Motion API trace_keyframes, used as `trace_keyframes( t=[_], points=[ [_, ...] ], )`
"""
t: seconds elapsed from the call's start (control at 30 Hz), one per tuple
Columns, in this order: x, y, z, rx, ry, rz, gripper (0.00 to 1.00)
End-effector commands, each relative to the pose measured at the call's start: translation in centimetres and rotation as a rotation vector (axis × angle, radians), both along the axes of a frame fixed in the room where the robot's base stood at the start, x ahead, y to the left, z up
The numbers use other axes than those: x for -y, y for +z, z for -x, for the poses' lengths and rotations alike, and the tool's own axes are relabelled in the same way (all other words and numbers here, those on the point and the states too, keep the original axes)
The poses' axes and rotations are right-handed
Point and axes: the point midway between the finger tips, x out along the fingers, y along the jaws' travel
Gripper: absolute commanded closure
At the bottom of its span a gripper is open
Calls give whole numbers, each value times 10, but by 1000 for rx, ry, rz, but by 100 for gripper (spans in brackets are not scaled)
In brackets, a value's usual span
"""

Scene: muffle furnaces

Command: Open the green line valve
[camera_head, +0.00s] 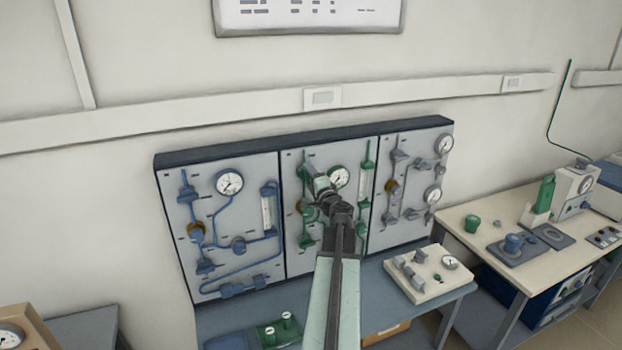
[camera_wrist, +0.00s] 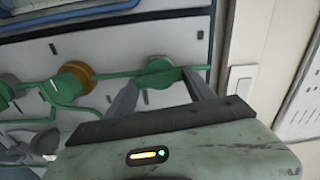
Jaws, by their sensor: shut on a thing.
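The green line runs on the middle panel (camera_head: 293,240) of a wall board. Its upper green valve (camera_wrist: 158,72) sits between the two fingers of my gripper (camera_wrist: 161,77) in the wrist view. The fingers are shut on the valve's handle, one on each side, and partly hide it. In the head view my gripper (camera_head: 320,188) reaches up to the upper left of the middle panel, and my arm covers much of the panel's lower part. The handle's exact turn angle cannot be told.
A brass-coloured fitting (camera_wrist: 75,78) sits on the green line beside the valve. A green-line gauge (camera_head: 340,177) is close right of my gripper. Blue-line (camera_head: 229,183) and grey-line (camera_head: 443,145) gauges flank it. A bench (camera_head: 378,275) stands below; another table (camera_head: 455,215) is at right.

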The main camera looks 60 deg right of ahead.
Motion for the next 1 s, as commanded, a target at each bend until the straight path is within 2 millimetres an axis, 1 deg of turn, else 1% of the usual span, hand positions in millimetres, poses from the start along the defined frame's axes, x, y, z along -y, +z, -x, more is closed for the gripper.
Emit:
trace_keyframes(
  t=[0.3, 0.87, 0.9, 0.93, 0.97, 1.0],
  points=[
    [0, -2, 2, 67, -1, -96, 79],
    [0, -2, 2, 83, -2, -118, 79],
    [0, -2, 2, 83, -2, -118, 30],
    [0, -2, 2, 83, -2, -118, 21],
    [0, -2, 2, 84, -2, -117, 16],
    [0, -2, 2, 85, -2, -118, 16]
  ],
)
